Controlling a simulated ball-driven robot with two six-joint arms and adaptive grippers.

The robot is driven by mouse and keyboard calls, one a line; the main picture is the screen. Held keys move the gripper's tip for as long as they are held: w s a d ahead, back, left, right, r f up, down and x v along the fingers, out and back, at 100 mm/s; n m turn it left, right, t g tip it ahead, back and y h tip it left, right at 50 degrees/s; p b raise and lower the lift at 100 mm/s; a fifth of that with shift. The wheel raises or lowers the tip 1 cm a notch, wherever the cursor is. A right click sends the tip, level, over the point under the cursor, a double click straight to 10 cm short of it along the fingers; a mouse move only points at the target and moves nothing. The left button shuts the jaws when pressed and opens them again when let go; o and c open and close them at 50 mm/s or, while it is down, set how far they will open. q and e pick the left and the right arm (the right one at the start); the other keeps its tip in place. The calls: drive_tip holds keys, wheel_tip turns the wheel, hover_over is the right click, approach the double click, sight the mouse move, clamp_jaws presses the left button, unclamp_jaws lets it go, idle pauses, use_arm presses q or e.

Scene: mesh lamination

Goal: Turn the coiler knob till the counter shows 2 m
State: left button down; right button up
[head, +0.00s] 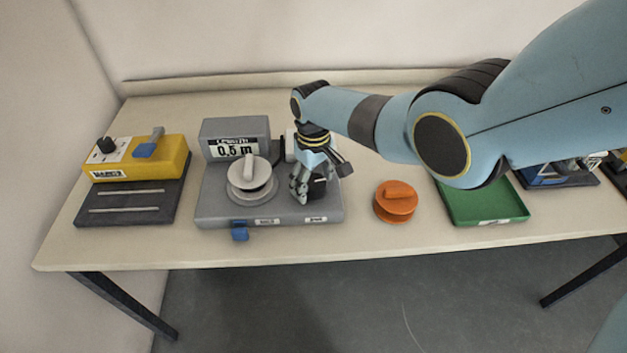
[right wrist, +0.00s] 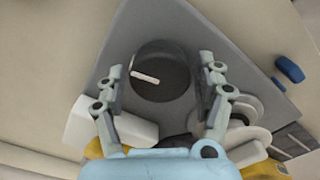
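The grey coiler (head: 214,211) stands left of the middle of the table, and its counter (head: 233,149) reads 0.5 m. A pale reel (head: 249,174) sits on its top. The black coiler knob (head: 319,187) is at the right of the coiler, partly hidden by my right gripper (head: 309,190). In the right wrist view the round knob (right wrist: 165,88), with a white mark, lies between the fingers of my right gripper (right wrist: 163,90). The fingers are open, with a gap showing on each side of the knob. My left gripper is out of view.
An orange round piece (head: 396,202) and a green tray (head: 484,204) are to the right. A blue tab (head: 240,232) sticks out from the coiler's front. The table front is mostly clear.

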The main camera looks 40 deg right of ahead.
sight(314, 181)
drive_tip(key=shift+o, duration=0.3)
wheel_tip(314, 181, up, 12)
idle(0.5)
drive_tip(key=shift+s, duration=0.1)
idle(0.3)
drive_tip(key=s+a+t, duration=0.1)
drive_tip(key=s, duration=1)
drive_tip(key=s+a+r+t, duration=0.1)
drive_tip(key=s+r, duration=0.3)
drive_tip(key=s, duration=0.4)
drive_tip(key=s+a+r+t, duration=0.1)
drive_tip(key=s+r+t, duration=0.1)
drive_tip(key=s+r, duration=0.4)
wheel_tip(314, 181, down, 38)
drive_tip(key=s+d+r+g+h+b, duration=0.1)
drive_tip(key=s+d+g+b, duration=0.15)
drive_tip(key=b, duration=0.85)
drive_tip(key=s+f+b, duration=0.5)
drive_tip(key=s+f, duration=0.4)
drive_tip(key=f, duration=0.5)
drive_tip(key=s+f+b, duration=0.5)
drive_tip(key=s+f, duration=0.5)
drive_tip(key=f, duration=0.3)
drive_tip(key=shift+s+d+f+m, duration=0.2)
drive_tip(key=shift+d+f+m, duration=0.1)
drive_tip(key=shift+f+m, duration=0.1)
